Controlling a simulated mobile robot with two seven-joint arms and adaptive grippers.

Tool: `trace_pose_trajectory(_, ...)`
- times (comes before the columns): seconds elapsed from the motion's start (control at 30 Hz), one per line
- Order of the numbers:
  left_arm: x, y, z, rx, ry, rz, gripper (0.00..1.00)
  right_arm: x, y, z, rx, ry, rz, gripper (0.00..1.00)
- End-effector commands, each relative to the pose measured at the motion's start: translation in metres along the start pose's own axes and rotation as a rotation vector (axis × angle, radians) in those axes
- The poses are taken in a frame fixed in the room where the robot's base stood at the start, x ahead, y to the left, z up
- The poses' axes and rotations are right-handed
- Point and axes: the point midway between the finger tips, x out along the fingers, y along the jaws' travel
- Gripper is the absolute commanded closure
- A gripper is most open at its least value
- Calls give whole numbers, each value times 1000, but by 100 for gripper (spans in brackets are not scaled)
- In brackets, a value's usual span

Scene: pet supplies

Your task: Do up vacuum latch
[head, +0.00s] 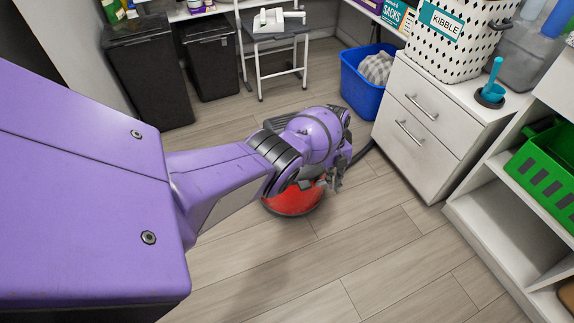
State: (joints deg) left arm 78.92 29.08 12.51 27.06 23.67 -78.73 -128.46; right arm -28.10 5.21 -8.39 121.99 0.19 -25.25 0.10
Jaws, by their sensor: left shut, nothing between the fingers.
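The vacuum (292,204) stands on the floor in the middle of the head view. Its red, rounded lower part shows beneath my left wrist, and most of the rest is hidden behind my arm. The latch cannot be made out. My left gripper (334,182) is small and dark here, at the right side of the vacuum's red part. It is shut and empty. I cannot tell whether it touches the vacuum. My right gripper is not in view.
A blue basket (360,88), a step stool (278,36) and black bins (150,75) stand behind. White shelving (510,215) holds a green crate (548,168). The front floor is clear.

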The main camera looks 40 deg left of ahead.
Motion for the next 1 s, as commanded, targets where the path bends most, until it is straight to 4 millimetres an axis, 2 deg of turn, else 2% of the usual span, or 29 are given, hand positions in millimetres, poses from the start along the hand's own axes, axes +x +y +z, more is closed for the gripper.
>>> trace_pose_trajectory(0.03, -14, -3, 2, 1, -3, -5, 100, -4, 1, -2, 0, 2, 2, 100)
trace_pose_trajectory(0.1, -24, -3, 4, 1, -3, -5, 100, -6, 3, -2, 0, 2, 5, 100)
trace_pose_trajectory(0.27, -35, -3, 6, 1, -2, -4, 100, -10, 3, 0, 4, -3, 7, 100)
trace_pose_trajectory(0.87, -36, -2, 7, -2, -1, -3, 100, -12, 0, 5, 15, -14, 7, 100)
trace_pose_trajectory(1.0, -36, -5, 10, -106, -12, -17, 100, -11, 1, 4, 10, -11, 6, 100)
